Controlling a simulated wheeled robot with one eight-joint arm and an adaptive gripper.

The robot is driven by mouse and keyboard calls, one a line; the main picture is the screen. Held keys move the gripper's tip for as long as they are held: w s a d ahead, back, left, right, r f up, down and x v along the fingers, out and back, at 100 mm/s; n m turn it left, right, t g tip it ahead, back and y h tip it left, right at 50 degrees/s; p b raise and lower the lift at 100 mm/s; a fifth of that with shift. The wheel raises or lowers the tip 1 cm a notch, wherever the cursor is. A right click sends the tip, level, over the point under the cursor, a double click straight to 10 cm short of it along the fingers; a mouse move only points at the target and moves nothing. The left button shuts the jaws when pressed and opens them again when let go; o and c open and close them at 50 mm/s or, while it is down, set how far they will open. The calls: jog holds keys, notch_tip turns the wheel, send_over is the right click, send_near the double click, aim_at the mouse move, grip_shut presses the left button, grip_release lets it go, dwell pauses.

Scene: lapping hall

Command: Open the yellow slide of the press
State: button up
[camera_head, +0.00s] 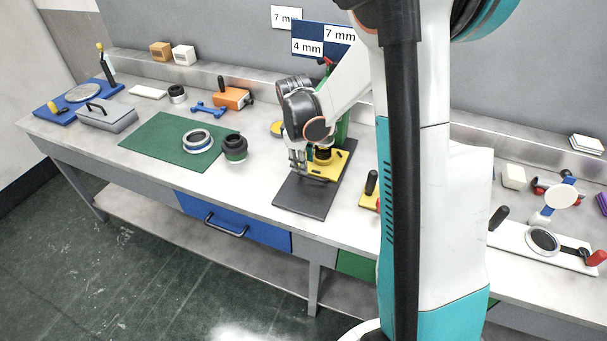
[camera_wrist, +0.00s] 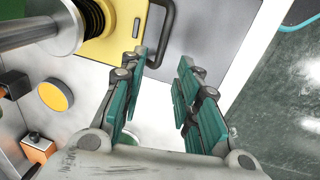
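The press stands on a dark base plate (camera_head: 304,196) in the middle of the bench, with a green column behind. Its yellow slide (camera_head: 341,163) lies over the plate's back part, partly hidden by my gripper (camera_head: 298,163). In the wrist view the yellow slide (camera_wrist: 112,45) is at top left, with a black coil and a metal ram above it. A dark bar handle (camera_wrist: 168,22) shows at its right edge. My gripper (camera_wrist: 163,64) is open and empty. Its teal fingers point toward the handle, whose lower end is near the left fingertip; I cannot tell whether they touch.
A green mat (camera_head: 150,143) with a ring and a dark pot lies left of the press. An orange block (camera_head: 233,98) stands behind. A blue drawer (camera_head: 235,224) is under the bench front. My arm column hides the bench right of the press.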

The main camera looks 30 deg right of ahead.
aim_at(304, 176)
jog(key=f, duration=0.1)
jog(key=f+b, duration=0.1)
jog(key=f, duration=0.3)
jog(key=shift+w+d+f+b, duration=0.2)
jog(key=shift+w+d+b, duration=0.1)
jog(key=shift+d, duration=0.1)
jog(key=shift+c, duration=0.6)
grip_shut()
